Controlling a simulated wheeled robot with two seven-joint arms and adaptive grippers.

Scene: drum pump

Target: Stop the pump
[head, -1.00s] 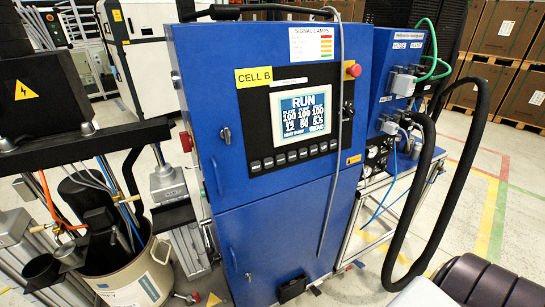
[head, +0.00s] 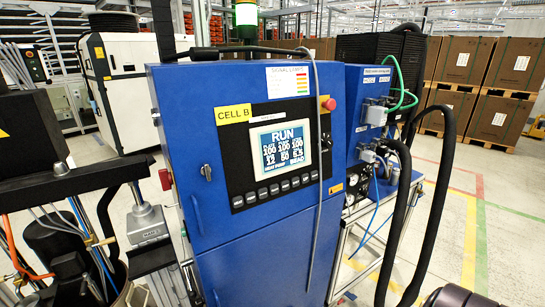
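The blue control cabinet marked CELL B (head: 265,240) stands upright in the middle of the head view. Its lit screen (head: 282,147) reads RUN, with rows of numbers below. A row of several dark buttons (head: 275,190) runs under the screen. A red mushroom button (head: 328,103) sits at the upper right of the front. A red knob (head: 165,180) sticks out of the left side. The drum pump's frame (head: 75,182) and hoses stand at the left, partly cut off.
A smaller blue box (head: 362,90) with cables and thick black hoses (head: 405,200) stands on a cart to the right. A grey cable (head: 317,190) hangs down the cabinet front. A green lamp (head: 246,14) rises behind the cabinet. Boxes on pallets (head: 505,125) stand at the back right.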

